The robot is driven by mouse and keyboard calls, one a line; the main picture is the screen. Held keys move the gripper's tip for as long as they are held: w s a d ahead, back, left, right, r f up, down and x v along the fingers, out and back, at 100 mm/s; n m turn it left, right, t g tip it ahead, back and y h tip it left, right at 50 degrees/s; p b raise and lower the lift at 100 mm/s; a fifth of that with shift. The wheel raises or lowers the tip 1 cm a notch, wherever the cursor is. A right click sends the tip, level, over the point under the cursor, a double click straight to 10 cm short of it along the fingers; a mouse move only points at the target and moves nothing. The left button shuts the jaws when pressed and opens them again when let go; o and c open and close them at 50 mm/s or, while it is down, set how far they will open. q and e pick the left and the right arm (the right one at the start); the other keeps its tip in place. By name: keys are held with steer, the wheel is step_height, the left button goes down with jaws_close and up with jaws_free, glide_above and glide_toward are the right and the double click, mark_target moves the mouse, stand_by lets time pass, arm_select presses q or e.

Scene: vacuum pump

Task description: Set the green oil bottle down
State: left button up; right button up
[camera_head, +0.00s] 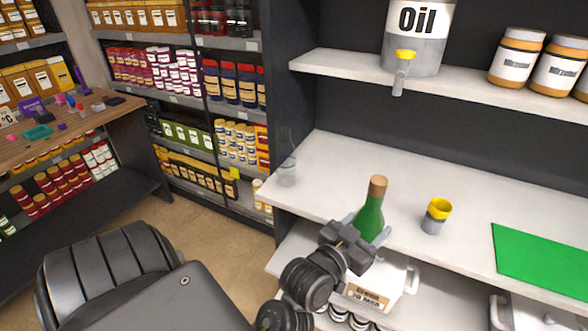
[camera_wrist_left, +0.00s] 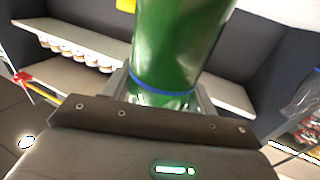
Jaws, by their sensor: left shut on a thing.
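The green oil bottle (camera_head: 370,215) has a brown cap and stands upright, or nearly so, at the front part of the white counter (camera_head: 335,165). My left gripper (camera_head: 363,226) is shut on it from the front. In the left wrist view the green bottle (camera_wrist_left: 180,45) fills the upper middle, between the grey fingers, with a blue band low on it. The gripper hides the bottle's lower end in the head view, so I cannot tell whether it touches the counter. My right gripper is not in view.
A grey cup with a yellow rim (camera_head: 437,215) stands right of the bottle. A green mat (camera_head: 545,262) lies further right. A clear glass (camera_head: 287,171) stands at the counter's left end. An oil tank with a yellow tap (camera_head: 418,45) is on the shelf above.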

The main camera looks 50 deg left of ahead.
arm_select(q)
steer(key=shift+w+a+r, duration=0.1)
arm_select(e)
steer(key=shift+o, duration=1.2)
arm_select(q)
steer(key=shift+w+a+r, duration=0.2)
steer(key=shift+w, duration=0.05)
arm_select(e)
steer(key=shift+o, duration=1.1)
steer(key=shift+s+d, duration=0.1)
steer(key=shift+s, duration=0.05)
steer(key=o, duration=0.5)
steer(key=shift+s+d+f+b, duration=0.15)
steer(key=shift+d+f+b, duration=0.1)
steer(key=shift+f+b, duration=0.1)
arm_select(q)
steer(key=w+a+r+n+y, duration=0.2)
steer(key=w+a+r+y, duration=0.1)
steer(key=w+a+r, duration=0.6)
steer(key=w+a+f, duration=0.2)
steer(key=a+f, duration=0.6)
steer(key=a, duration=0.5)
steer(key=shift+w+a+f+y+p, duration=0.2)
steer(key=shift+y+p, duration=0.1)
steer(key=shift+y, duration=0.1)
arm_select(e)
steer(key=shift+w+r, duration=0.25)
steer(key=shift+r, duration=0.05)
